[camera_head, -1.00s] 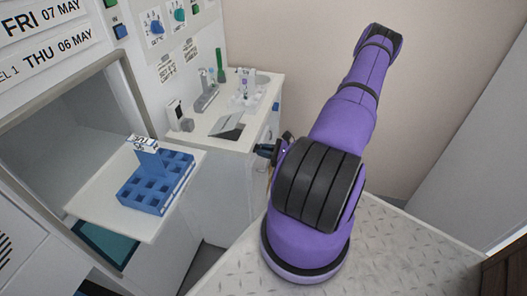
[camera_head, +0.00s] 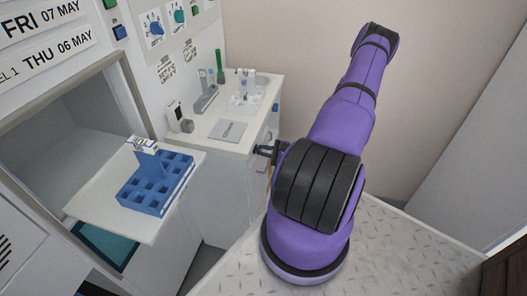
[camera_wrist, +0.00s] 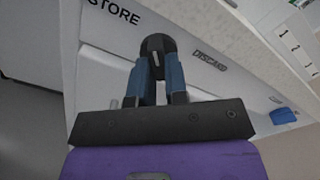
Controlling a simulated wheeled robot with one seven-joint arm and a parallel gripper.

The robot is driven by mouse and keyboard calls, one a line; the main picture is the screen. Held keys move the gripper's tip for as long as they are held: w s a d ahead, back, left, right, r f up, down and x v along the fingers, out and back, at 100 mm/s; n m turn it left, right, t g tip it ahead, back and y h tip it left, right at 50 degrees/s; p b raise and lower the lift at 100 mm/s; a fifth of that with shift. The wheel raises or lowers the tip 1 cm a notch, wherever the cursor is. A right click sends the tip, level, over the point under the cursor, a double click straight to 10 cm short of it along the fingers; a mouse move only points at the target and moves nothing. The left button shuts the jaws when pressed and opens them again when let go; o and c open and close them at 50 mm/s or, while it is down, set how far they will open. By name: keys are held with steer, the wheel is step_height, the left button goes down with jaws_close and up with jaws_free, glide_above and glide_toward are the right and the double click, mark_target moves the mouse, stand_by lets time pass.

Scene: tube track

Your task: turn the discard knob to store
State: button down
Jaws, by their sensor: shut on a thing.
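In the wrist view, a round black knob (camera_wrist: 158,45) with a pale pointer mark sits on a pale panel (camera_wrist: 105,55). The word STORE (camera_wrist: 115,13) is printed to its left and DISCARD (camera_wrist: 210,61) to its right. The pale mark lies on the knob's lower part; which word it points at is unclear. My gripper (camera_wrist: 160,75) is shut on the knob, one blue finger on each side. In the head view my gripper (camera_head: 266,151) is at the counter's right side, and my arm hides part of that side.
The counter (camera_head: 205,122) holds a flat grey panel (camera_head: 229,131), a grey stand (camera_head: 205,100) and a green-topped item (camera_head: 220,68). A blue rack (camera_head: 155,190) stands on a white shelf (camera_head: 110,190) to the left. A blue piece (camera_wrist: 283,116) shows right of the knob.

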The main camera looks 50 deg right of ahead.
steer(key=c, duration=1.1)
jaws_free()
steer(key=shift+c, duration=0.2)
steer(key=shift+s, duration=0.1)
steer(key=v, duration=1)
steer(key=shift+s+d, duration=0.15)
steer(key=shift+s, duration=0.2)
